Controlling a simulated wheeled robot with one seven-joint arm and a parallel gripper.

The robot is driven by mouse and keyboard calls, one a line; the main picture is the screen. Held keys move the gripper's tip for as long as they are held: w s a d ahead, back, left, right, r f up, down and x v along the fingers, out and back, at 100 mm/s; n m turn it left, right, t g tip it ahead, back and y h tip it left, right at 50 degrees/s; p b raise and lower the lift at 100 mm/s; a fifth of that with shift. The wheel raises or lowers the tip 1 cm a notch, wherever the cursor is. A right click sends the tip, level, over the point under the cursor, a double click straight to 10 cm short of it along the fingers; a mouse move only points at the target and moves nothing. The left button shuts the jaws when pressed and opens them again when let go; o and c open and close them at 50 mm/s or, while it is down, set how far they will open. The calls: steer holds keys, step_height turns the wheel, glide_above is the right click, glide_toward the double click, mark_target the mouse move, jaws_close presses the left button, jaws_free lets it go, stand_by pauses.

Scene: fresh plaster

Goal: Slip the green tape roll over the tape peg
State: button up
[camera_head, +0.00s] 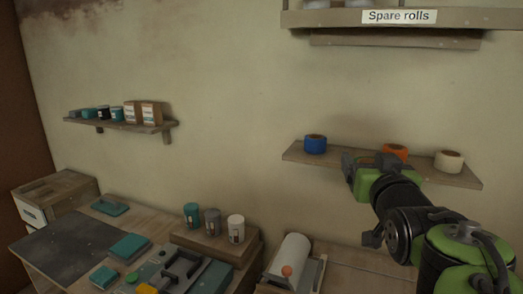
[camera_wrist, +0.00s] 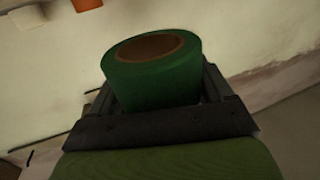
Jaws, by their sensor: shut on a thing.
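My gripper (camera_head: 370,163) is shut on the green tape roll (camera_wrist: 153,82), which shows large in the wrist view. The roll's brown core faces up and is slightly tilted in that view, with a finger on each side. In the head view my gripper is in front of the right wall shelf, and I cannot make out the green roll there. I cannot clearly identify the tape peg in either view. An orange ball tip (camera_head: 287,271) stands in front of a white roll (camera_head: 291,260) on the bench, but I cannot tell what it belongs to.
The right wall shelf (camera_head: 462,181) holds a blue roll (camera_head: 315,145), an orange roll (camera_head: 396,151) and a cream roll (camera_head: 449,160). A "Spare rolls" shelf (camera_head: 300,19) is above. Cans (camera_head: 212,222) and tools crowd the bench. The wall between the shelves is clear.

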steer(key=w+d+f, duration=0.1)
steer(key=w+f, duration=0.2)
steer(key=f, duration=0.5)
steer(key=w+f, duration=0.4)
steer(key=f, duration=0.4)
steer(key=s+a+f+y, duration=0.1)
steer(key=a+f, duration=0.2)
steer(key=f, duration=0.5)
steer(key=s+a+f+n, duration=0.1)
steer(key=a+f, duration=0.2)
steer(key=f, duration=0.5)
steer(key=shift+s+f+y, duration=0.35)
steer(key=shift+s+y, duration=0.05)
